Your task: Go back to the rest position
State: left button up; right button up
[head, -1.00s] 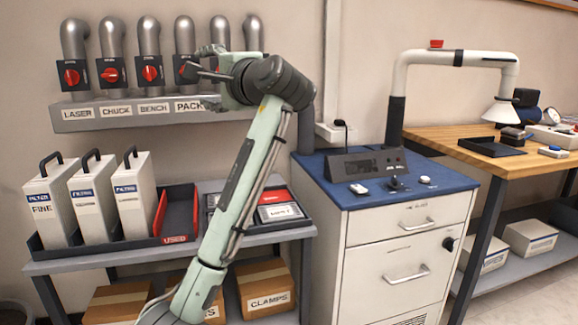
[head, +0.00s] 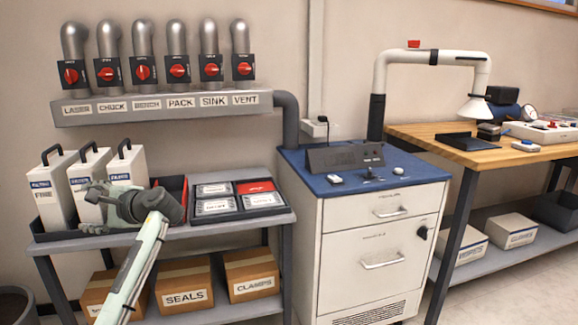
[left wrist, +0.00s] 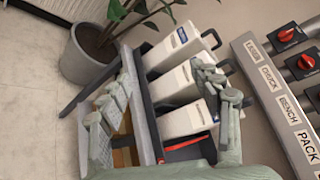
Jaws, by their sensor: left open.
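My left gripper (head: 92,208) is low at the left in the head view, in front of the white filter boxes and over the shelf's front edge. Its green arm comes up from the bottom. In the left wrist view the open fingers (left wrist: 160,88) spread apart with nothing between them. The filter boxes (left wrist: 183,85) lie beyond the fingers; I cannot tell whether they touch. My right gripper is in neither view.
A grey shelf (head: 240,224) holds the boxes and a tray of labelled cases (head: 228,202). Above is a row of red-knobbed valves (head: 178,70). A blue-topped cabinet (head: 300,158) and wooden bench (head: 425,133) stand right. A potted plant (left wrist: 88,58) stands beside the shelf.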

pick_arm(q)
jog(key=s+a+f+g+y, duration=0.1)
jog(key=s+a+f+g, duration=0.1)
jog(key=s+a+f, duration=0.3)
jog(key=s+a+f+g, duration=0.2)
jog(key=s+a, duration=0.1)
jog(key=a, duration=0.5)
jog(key=w+d+f+n+t+h, duration=0.45)
jog(key=w+d+f+h, duration=0.2)
jog(key=d, duration=0.25)
jog(key=w+d+f+n+t+h, duration=0.3)
jog(key=w+d+f+n+h, duration=0.3)
jog(key=d, duration=0.3)
jog(key=s+d+f+m+g, duration=0.1)
jog(key=s+d+f, duration=0.3)
jog(key=s+f, duration=0.55)
jog(key=s+d+f+m+g, duration=0.2)
jog(key=s+d+f, duration=0.1)
jog(key=s+f, duration=0.7)
jog(key=s+d+f+g, duration=0.1)
jog(key=s+d+f, duration=0.1)
jog(key=s, duration=0.5)
jog(key=s+d+f+g+h, duration=0.1)
jog(key=s+d+f, duration=0.1)
jog(key=s+f, duration=0.2)
jog(key=s+d+f+g+h, duration=0.1)
jog(key=s+d+f, duration=0.1)
jog(key=s, duration=0.9)
jog(key=shift+f, duration=0.9)
